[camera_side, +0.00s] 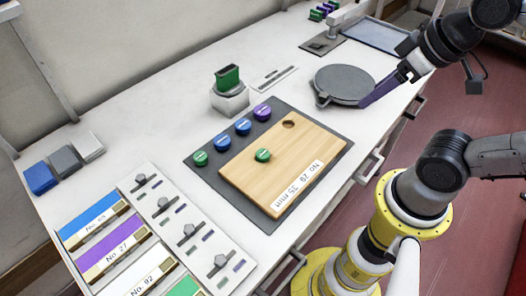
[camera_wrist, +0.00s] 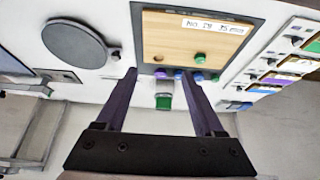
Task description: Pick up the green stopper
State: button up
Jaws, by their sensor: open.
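One green stopper (camera_side: 262,155) sits on the wooden board (camera_side: 240,175), below its round hole. It shows in the wrist view (camera_wrist: 200,58) near the board's lower edge. Another green stopper (camera_side: 200,158) stands on the dark mat (camera_side: 190,165) at the left end of a row with two blue stoppers and a purple one (camera_side: 262,112). It shows in the wrist view too (camera_wrist: 215,77). My gripper (camera_side: 372,98) is open and empty, right of the board near the round grey plate. In the wrist view its dark purple fingers (camera_wrist: 160,74) are spread apart.
A green block (camera_side: 228,78) stands on a white pedestal (camera_side: 230,102) behind the row. A round grey plate (camera_side: 344,84) lies between my gripper and the pedestal. Coloured labelled panels (camera_side: 105,255) and switches fill the front left. Blue, grey and white blocks (camera_side: 62,168) stand far left.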

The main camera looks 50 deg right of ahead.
jog(key=shift+o, duration=0.6)
jog(key=w+r+n, duration=0.3)
jog(key=w+n, duration=0.1)
jog(key=n, duration=0.4)
jog(key=n+g, duration=0.6)
jog(key=n, duration=0.6)
send_over(263, 153)
notch_tip(263, 153, down, 16)
jog(key=shift+a+r, duration=0.1)
jog(key=shift+r, duration=0.05)
jog(key=shift+f, duration=3.25)
